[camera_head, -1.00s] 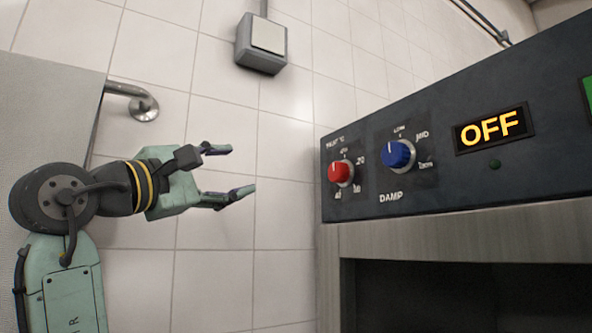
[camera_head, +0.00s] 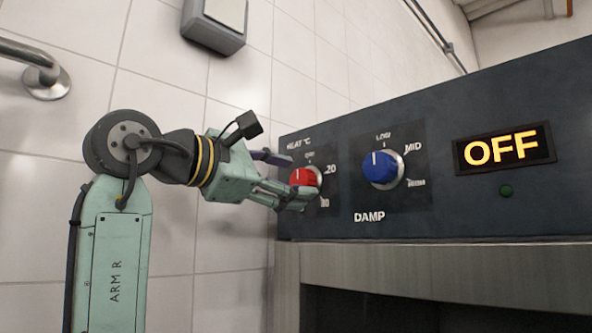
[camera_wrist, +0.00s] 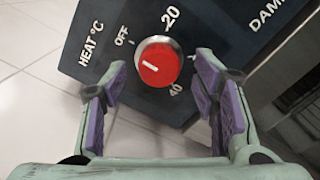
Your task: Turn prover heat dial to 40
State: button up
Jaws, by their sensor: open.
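The red heat dial (camera_head: 304,179) sits at the left end of the dark control panel, under the "HEAT °C" label. In the wrist view the red dial (camera_wrist: 158,64) shows a white pointer line aimed toward the OFF side; 20 and 40 are printed around it. My gripper (camera_head: 283,178) is open at the dial, with one finger above and one below it in the head view. In the wrist view the fingers (camera_wrist: 160,92) stand apart on either side, just short of the dial's near edge. Whether they touch it I cannot tell.
The blue DAMP dial (camera_head: 381,168) is close to the right of the heat dial. A display (camera_head: 504,149) reads OFF, with a dark green light (camera_head: 506,191) below. A wall box (camera_head: 215,22) and a metal rail (camera_head: 40,70) are on the tiled wall.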

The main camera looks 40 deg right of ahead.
jog(key=shift+w+d, duration=0.1)
jog(key=shift+d, duration=1)
jog(key=shift+c, duration=0.5)
jog(key=c, duration=1.1)
jog(key=shift+o, duration=0.2)
